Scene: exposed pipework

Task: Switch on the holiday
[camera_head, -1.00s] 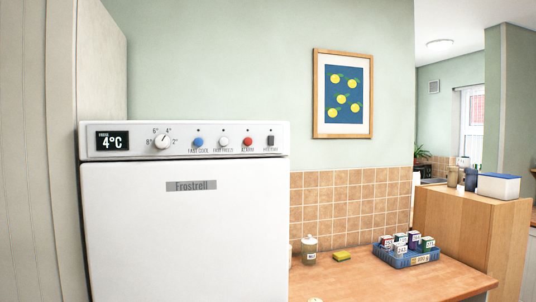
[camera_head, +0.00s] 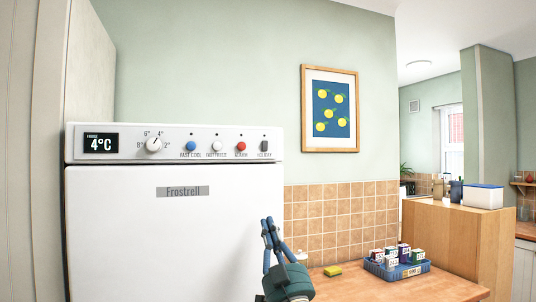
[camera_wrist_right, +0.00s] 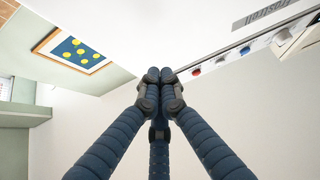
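The Frostrell fridge (camera_head: 170,235) stands at the left in the head view, with a control panel along its top. The holiday switch (camera_head: 264,146) is a small dark rocker at the panel's right end; I cannot read its on or off position. My right gripper (camera_head: 268,222) is below that switch, in front of the fridge's right edge, its blue fingers pointing up, apart from the panel. In the right wrist view its fingertips (camera_wrist_right: 160,76) meet with nothing between them. The holiday switch is not clearly visible there. My left gripper is not in view.
On the panel, a red alarm button (camera_head: 241,147), white button (camera_head: 217,146), blue button (camera_head: 191,146) and dial (camera_head: 154,145) sit left of the switch. A blue tray (camera_head: 398,273) of small boxes and a yellow sponge (camera_head: 333,271) lie on the wooden counter.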

